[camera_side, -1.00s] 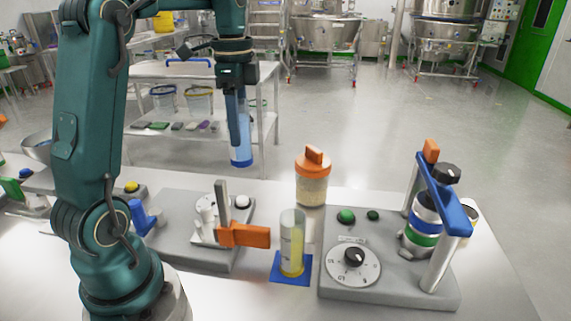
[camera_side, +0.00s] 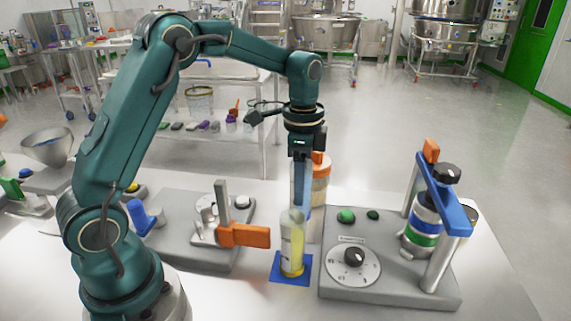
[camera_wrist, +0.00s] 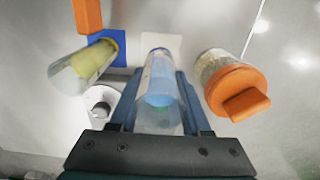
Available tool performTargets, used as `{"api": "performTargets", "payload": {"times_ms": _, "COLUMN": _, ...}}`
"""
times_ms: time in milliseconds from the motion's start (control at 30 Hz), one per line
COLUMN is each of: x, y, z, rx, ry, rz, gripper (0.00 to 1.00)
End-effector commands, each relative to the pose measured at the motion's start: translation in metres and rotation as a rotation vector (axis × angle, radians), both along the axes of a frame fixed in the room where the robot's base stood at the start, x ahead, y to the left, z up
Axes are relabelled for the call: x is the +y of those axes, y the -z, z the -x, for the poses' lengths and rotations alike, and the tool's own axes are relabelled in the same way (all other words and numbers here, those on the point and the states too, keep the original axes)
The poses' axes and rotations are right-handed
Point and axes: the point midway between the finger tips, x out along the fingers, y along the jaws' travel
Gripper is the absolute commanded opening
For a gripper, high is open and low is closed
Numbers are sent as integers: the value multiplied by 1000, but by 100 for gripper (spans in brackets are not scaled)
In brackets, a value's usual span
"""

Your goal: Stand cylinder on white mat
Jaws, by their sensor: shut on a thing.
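My gripper (camera_side: 302,180) is shut on a clear cylinder with blue contents (camera_wrist: 160,85), held upright between the two fingers in the wrist view. In the side view my gripper and the cylinder are behind the yellow-filled cylinder, which partly hides them. The white mat (camera_wrist: 174,45) shows in the wrist view just beyond the held cylinder, which covers part of it. In the side view I cannot make out the mat. I cannot tell the height of the cylinder's base above the table.
A yellow-filled cylinder (camera_side: 292,248) stands on a blue mat (camera_side: 279,276) close by. An orange-lidded jar (camera_wrist: 232,85) is to the right of my gripper in the wrist view. A grey device with a dial (camera_side: 354,262) and an orange-handled device (camera_side: 243,235) flank the blue mat.

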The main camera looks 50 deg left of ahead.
Motion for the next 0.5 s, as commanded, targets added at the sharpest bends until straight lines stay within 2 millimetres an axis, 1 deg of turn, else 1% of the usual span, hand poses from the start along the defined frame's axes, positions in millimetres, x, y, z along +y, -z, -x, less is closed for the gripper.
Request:
{"api": "performTargets", "payload": {"times_ms": 100, "x": 0, "y": 19, "z": 1, "rx": 6, "ry": 0, "rz": 1, "gripper": 0}}
{"api": "performTargets", "payload": {"times_ms": 200, "x": 0, "y": 31, "z": 1, "rx": 4, "ry": 0, "rz": 1, "gripper": 0}}
{"api": "performTargets", "payload": {"times_ms": 300, "x": 0, "y": 35, "z": 1, "rx": 2, "ry": 0, "rz": 1, "gripper": 0}}
{"api": "performTargets", "payload": {"times_ms": 500, "x": 1, "y": 35, "z": 0, "rx": 0, "ry": 0, "rz": 0, "gripper": 0}}
